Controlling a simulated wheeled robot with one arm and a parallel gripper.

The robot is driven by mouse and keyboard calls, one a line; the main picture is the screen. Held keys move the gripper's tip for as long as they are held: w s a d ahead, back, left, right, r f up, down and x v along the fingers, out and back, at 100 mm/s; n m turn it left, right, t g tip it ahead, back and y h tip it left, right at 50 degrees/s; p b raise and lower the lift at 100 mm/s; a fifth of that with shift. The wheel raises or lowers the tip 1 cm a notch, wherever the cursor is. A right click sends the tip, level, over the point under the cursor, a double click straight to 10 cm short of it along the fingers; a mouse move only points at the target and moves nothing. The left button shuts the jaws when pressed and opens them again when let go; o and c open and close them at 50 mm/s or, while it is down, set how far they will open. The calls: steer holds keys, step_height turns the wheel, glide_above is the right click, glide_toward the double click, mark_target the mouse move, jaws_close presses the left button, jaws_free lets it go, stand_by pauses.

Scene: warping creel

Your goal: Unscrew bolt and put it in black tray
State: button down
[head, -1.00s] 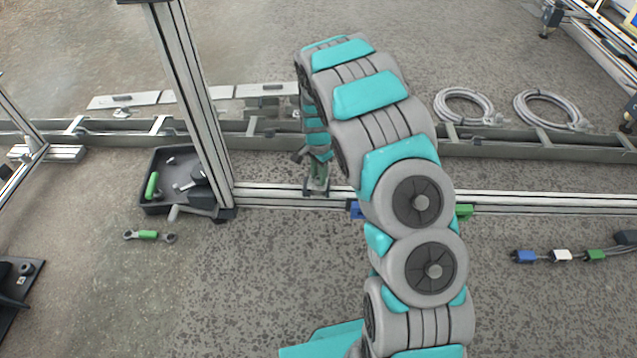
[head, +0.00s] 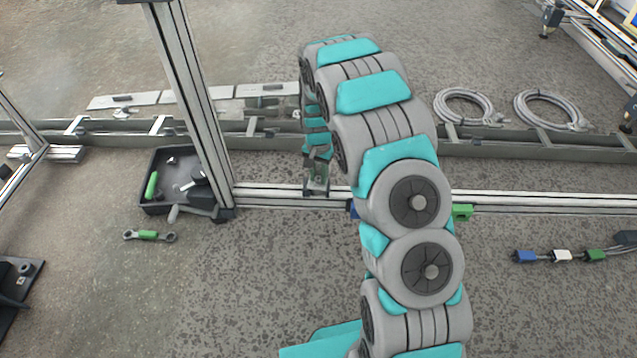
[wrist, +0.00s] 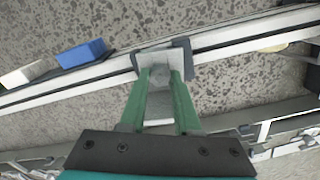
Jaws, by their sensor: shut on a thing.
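My gripper (head: 317,189) reaches down to the aluminium floor rail (head: 265,196) in the head view. In the wrist view its two green fingers (wrist: 161,82) are closed around a grey bolt head (wrist: 160,73). The bolt sits at a light metal plate (wrist: 153,57) on the rail, with a dark bracket around it. I cannot tell how far the bolt is threaded in. The black tray (head: 151,208) stands on the floor left of the upright post and holds a green-handled tool and several small dark and metal parts.
The upright post (head: 196,100) stands between the tray and my gripper. A green-handled wrench (head: 148,235) lies in front of the tray. Blue (wrist: 82,53) and white (wrist: 28,74) connectors sit by the rail. Coiled cables (head: 465,105) lie at the back right. Open floor lies in front of the rail.

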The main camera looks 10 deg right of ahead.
mark_target(318, 178)
steer(key=shift+r, duration=0.2)
steer(key=shift+r+p, duration=0.4)
steer(key=shift+r, duration=1.65)
